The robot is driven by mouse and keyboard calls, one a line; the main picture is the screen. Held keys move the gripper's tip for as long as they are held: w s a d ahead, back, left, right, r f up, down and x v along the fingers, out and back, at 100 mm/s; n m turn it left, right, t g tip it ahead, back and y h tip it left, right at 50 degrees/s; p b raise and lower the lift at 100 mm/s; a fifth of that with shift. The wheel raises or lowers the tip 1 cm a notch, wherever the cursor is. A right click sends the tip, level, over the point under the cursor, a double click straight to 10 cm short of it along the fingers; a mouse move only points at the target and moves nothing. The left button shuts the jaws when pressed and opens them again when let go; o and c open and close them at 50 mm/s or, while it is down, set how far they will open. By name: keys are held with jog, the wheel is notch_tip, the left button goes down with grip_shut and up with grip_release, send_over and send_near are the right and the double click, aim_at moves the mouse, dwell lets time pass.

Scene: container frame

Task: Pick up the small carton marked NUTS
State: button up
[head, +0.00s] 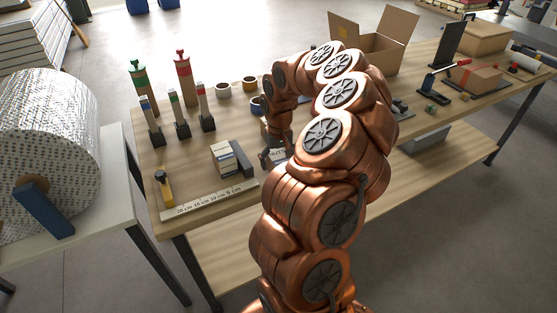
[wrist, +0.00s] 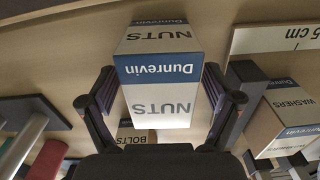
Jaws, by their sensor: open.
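The small NUTS carton (wrist: 158,95), white with a blue Dunrevin band, fills the middle of the wrist view, its lettering upside down. My gripper (wrist: 158,82) is open, with one dark finger on each side of the carton. A narrow gap shows beside the fingers; I cannot tell whether either touches it. In the head view my gripper (head: 270,157) is low over the workbench, and my arm hides much of the area around it. The carton is largely hidden there.
A WASHERS carton (wrist: 285,118) stands close to the right in the wrist view, and a BOLTS carton (wrist: 132,136) shows partly behind my gripper. A ruler strip (head: 210,200) lies along the workbench's (head: 150,180) near edge. An open cardboard box (head: 372,50) stands at the back.

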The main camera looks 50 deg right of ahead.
jog(key=shift+f, duration=0.5)
jog(key=shift+c, duration=0.4)
jog(key=c, duration=1.4)
jog(key=shift+r, duration=0.1)
jog(key=shift+c, duration=0.2)
